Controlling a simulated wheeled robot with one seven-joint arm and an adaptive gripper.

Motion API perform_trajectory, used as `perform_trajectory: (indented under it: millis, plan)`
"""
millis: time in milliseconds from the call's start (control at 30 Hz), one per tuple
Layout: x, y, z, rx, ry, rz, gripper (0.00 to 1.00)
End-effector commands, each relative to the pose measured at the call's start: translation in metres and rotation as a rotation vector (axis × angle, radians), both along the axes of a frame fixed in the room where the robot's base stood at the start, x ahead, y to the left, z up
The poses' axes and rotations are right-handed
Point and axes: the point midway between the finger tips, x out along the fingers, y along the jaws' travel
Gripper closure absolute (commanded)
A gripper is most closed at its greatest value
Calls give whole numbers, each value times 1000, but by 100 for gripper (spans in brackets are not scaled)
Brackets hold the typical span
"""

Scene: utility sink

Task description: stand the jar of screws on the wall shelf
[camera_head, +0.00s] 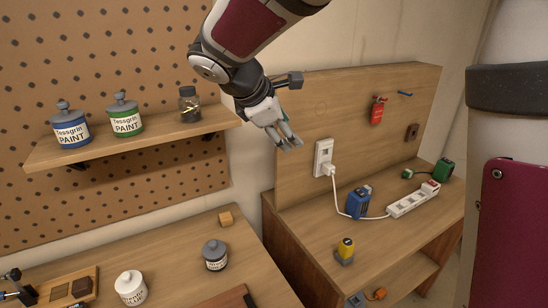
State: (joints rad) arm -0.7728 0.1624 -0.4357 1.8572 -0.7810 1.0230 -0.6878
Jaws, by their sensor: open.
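The jar of screws (189,104) is a small clear jar with a dark lid and dark contents. It stands upright on the wooden wall shelf (160,131), near the shelf's right end. My gripper (289,142) is open and empty, to the right of the shelf and apart from the jar. Its fingers point down and to the right, in front of the wooden back panel.
A blue-labelled paint can (70,128) and a green-labelled one (126,118) stand left on the shelf. A power strip (412,200) lies on the right-hand table.

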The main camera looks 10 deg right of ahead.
Motion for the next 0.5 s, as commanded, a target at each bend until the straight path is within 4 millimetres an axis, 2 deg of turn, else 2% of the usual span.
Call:
perform_trajectory:
  millis: [33, 200, 333, 500]
  plan:
    - [-21, -18, 1, 101, -18, -79, 48]
    - [-91, -47, -1, 419, -91, -346, 48]
    - [-145, -55, -1, 635, -162, -547, 48]
    - [-210, -52, -3, 878, -270, -803, 48]
